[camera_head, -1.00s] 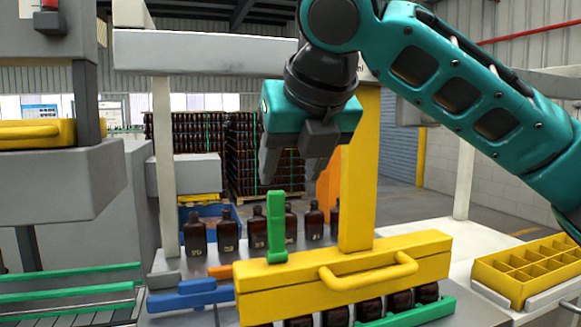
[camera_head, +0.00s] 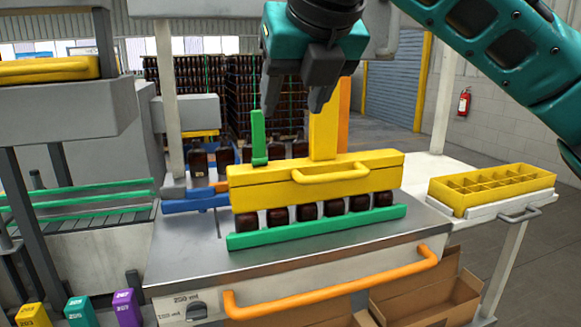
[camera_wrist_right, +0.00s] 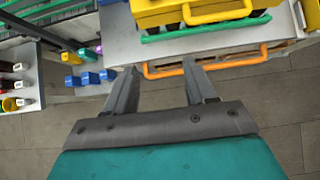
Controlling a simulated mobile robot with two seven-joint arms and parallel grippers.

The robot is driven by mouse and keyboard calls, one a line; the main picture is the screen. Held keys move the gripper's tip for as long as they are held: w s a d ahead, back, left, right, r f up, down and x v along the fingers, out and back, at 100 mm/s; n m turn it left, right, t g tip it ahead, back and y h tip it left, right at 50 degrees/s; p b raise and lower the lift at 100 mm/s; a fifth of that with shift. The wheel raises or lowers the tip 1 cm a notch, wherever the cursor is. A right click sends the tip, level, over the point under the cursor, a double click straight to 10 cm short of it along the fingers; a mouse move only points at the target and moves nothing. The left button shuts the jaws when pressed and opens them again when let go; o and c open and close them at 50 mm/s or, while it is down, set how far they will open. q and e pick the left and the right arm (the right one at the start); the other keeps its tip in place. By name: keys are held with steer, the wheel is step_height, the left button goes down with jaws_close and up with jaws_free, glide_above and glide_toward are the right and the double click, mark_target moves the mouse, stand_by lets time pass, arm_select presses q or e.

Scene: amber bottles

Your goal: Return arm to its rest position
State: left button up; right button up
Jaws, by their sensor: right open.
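My right gripper (camera_head: 292,100) hangs from the teal arm at the upper middle of the head view, above and in front of the green upright handle (camera_head: 258,137). Its two grey fingers are apart with nothing between them. The right wrist view shows the same open fingers (camera_wrist_right: 160,92) pointing toward the station's front edge, with floor visible between and beside them. The yellow block with a handle (camera_head: 318,180) sits over a row of dark bottles (camera_head: 307,211) behind a green rail (camera_head: 320,233). My left gripper does not show.
An orange bar handle (camera_head: 335,285) runs along the station's front. A yellow divided crate (camera_head: 490,188) stands at the right. An open cardboard box (camera_head: 425,300) is below. Yellow, green and purple containers (camera_head: 80,312) stand at lower left. Stacked bottle pallets (camera_head: 185,100) stand behind.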

steer(key=s+d+f+m+g+y, duration=0.1)
steer(key=s+f+m+y, duration=0.1)
steer(key=f+m, duration=1)
steer(key=s+d+f+m+g+y, duration=0.15)
steer(key=f+m, duration=0.55)
steer(key=f, duration=1.2)
steer(key=s+d+f+m+g+h, duration=0.2)
steer(key=s+d+f+m+h, duration=0.4)
steer(key=s+d+f+m, duration=1.3)
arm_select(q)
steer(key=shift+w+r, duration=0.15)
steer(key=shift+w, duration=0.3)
arm_select(e)
steer(key=w+a+f+n+t+y, duration=0.1)
steer(key=w+a+f+t+y, duration=0.1)
steer(key=w+a+f+t, duration=0.2)
step_height(320, 180, down, 3)
steer(key=w+t, duration=0.1)
steer(key=t, duration=0.2)
steer(key=shift+w+a, duration=0.2)
steer(key=shift+w, duration=0.15)
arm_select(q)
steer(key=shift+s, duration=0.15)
